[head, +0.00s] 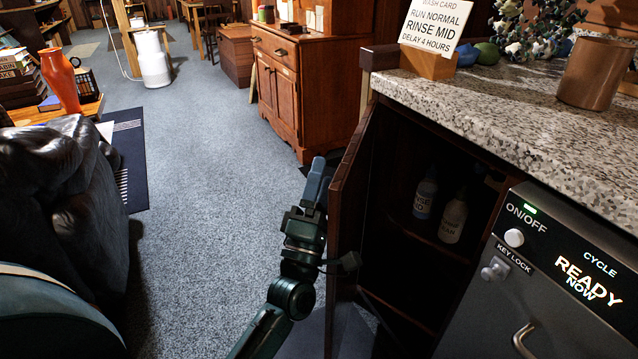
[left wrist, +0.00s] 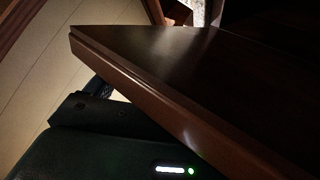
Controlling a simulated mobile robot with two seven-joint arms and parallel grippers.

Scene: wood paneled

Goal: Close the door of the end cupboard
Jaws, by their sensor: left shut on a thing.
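The end cupboard (head: 405,290) is open under the granite counter, with its dark inside showing. Its brown wooden door (head: 345,205) stands swung out toward me, seen nearly edge-on. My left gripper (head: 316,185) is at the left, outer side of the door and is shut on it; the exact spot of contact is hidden. In the left wrist view the door (left wrist: 150,85) fills the middle and right as a dark panel with a lighter edge, close to the camera. My right gripper is not in view.
Two bottles (head: 425,195) (head: 453,218) stand inside the cupboard. A sign (head: 436,25) and copper pot (head: 596,72) stand on the counter (head: 500,100). A black armchair (head: 65,190) is at left; carpet (head: 205,200) between is clear.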

